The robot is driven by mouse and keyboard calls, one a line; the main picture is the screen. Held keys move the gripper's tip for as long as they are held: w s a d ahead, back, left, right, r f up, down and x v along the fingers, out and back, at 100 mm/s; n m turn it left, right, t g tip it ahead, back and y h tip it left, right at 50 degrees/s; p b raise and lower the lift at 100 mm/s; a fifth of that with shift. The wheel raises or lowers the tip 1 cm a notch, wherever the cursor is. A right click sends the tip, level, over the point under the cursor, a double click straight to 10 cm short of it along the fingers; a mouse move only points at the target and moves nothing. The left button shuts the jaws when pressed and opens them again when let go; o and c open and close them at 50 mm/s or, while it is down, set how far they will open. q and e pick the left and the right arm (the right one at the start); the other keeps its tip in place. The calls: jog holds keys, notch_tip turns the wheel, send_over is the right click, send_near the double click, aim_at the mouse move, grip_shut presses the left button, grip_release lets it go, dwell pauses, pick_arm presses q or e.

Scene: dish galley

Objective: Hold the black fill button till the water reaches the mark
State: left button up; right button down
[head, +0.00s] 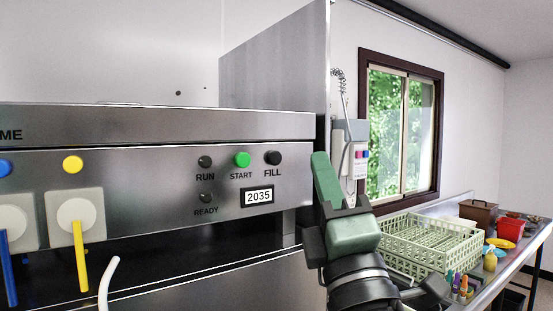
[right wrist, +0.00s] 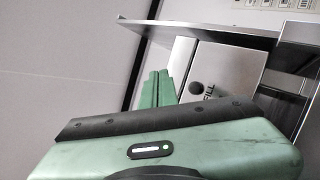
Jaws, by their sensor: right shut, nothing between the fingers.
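The black FILL button (head: 274,158) is on the steel machine front, right of the green START button (head: 241,159). It also shows in the right wrist view (right wrist: 196,88), beside its label. My right gripper (head: 320,158) is shut and empty, its green fingers pointing up, to the right of the FILL button and apart from it in the head view. In the right wrist view its shut fingertips (right wrist: 157,88) are left of the button. I see no water and no level mark. My left gripper is not in view.
The panel also has RUN (head: 205,162) and READY (head: 206,197) lamps and a display (head: 257,196) reading 2035. Yellow (head: 82,255) and blue (head: 7,265) levers are at left. A pale green dish rack (head: 440,250) stands on the counter behind my right arm.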

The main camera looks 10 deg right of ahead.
aim_at(275, 158)
jog(key=shift+w+a+b, duration=0.1)
jog(key=shift+w+a, duration=0.35)
jog(key=shift+w, duration=0.75)
jog(key=shift+w+a+b, duration=0.1)
jog(key=shift+w+a, duration=0.3)
jog(key=shift+w, duration=0.75)
jog(key=shift+w+a+b, duration=0.1)
jog(key=shift+w+a, duration=0.35)
jog(key=shift+w, duration=0.75)
jog(key=shift+w+a, duration=0.15)
jog(key=shift+w, duration=0.25)
jog(key=shift+w+a+b, duration=0.15)
jog(key=shift+w+b, duration=0.25)
dwell(1.9)
dwell(0.9)
jog(key=shift+s+d, duration=0.3)
jog(key=shift+s, duration=0.45)
jog(key=shift+s, duration=0.1)
